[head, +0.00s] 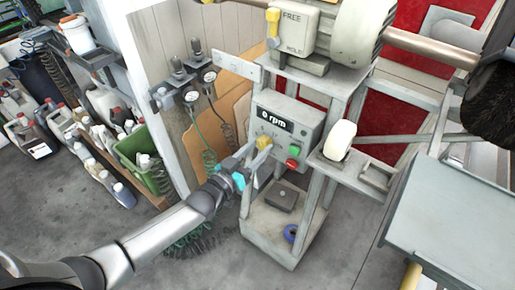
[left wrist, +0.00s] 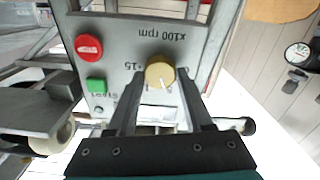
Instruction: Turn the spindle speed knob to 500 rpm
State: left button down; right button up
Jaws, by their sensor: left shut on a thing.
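The spindle speed knob (head: 264,142) is a yellow round knob on the grey control box (head: 311,125). In the left wrist view the knob (left wrist: 159,73) carries a white pointer line, and the panel lettering is upside down, with "x100 rpm" and "15" legible. The display (head: 274,118) reads "0 rpm". My left gripper (head: 256,150) is shut on the knob. In the left wrist view its fingers (left wrist: 162,80) stand on either side of the knob and hide part of the scale. My right gripper is not in view.
A red button (left wrist: 89,47) and a green button (left wrist: 96,85) sit on the panel beside the knob. A white wheel (head: 339,140) is right of the box, and a dark round brush (head: 492,100) is at far right. Bottles and a green crate (head: 141,158) stand left.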

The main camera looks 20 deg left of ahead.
pick_arm(q)
jog(key=shift+n, duration=0.6)
jog(key=shift+c, duration=1.5)
grip_release()
jog(key=p+v, duration=0.2)
jog(key=v, duration=1.3)
jog(key=shift+s, duration=0.15)
